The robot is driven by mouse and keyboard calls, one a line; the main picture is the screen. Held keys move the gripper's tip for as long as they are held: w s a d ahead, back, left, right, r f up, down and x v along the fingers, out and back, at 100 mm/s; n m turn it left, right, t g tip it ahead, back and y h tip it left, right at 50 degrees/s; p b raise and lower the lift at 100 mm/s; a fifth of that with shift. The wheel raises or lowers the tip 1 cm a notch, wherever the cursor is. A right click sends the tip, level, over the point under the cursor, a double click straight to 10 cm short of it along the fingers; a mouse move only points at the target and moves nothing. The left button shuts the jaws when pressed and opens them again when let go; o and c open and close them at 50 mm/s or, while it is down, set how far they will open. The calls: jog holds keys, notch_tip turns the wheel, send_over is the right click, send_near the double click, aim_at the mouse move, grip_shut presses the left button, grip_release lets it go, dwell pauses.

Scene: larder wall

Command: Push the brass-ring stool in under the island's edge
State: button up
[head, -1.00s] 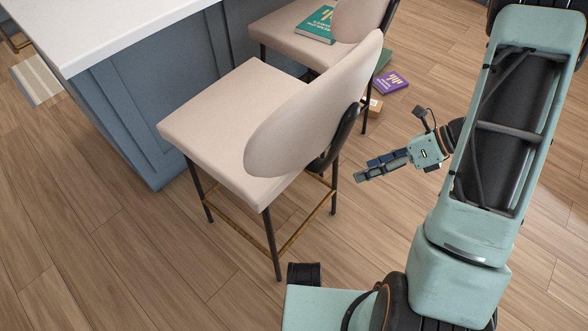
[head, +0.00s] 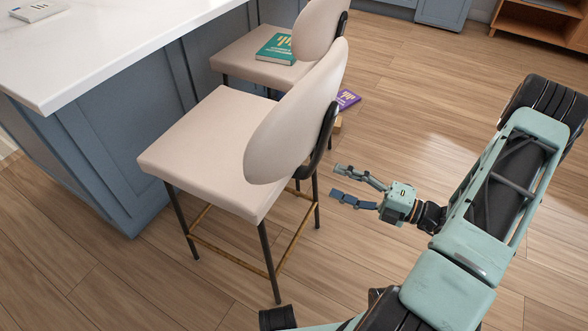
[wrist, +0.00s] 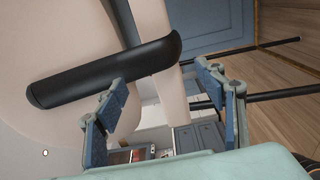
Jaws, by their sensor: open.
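The near stool (head: 205,150) has a cream seat, a rounded cream backrest, black legs and a brass footrest ring (head: 230,258). It stands upright beside the island (head: 120,50), its seat facing the island and its backrest outward. My gripper (head: 336,181) is open and empty, just right of the stool, below its backrest and pointing towards it. In the wrist view the black backrest bracket (wrist: 110,72) and the cream backrest lie ahead of my spread fingers (wrist: 168,98). I cannot tell whether they touch. The stool's far legs are partly hidden.
A second cream stool (head: 240,68) stands behind, with a teal book (head: 277,47) on its seat. A purple book (head: 347,99) and a small tan block (head: 337,124) lie on the floor near it. Wooden floor (head: 430,80) is open to the right.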

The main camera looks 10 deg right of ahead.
jog(key=x, duration=1.4)
jog(key=shift+a+r, duration=0.1)
jog(key=shift+r, duration=0.05)
grip_shut()
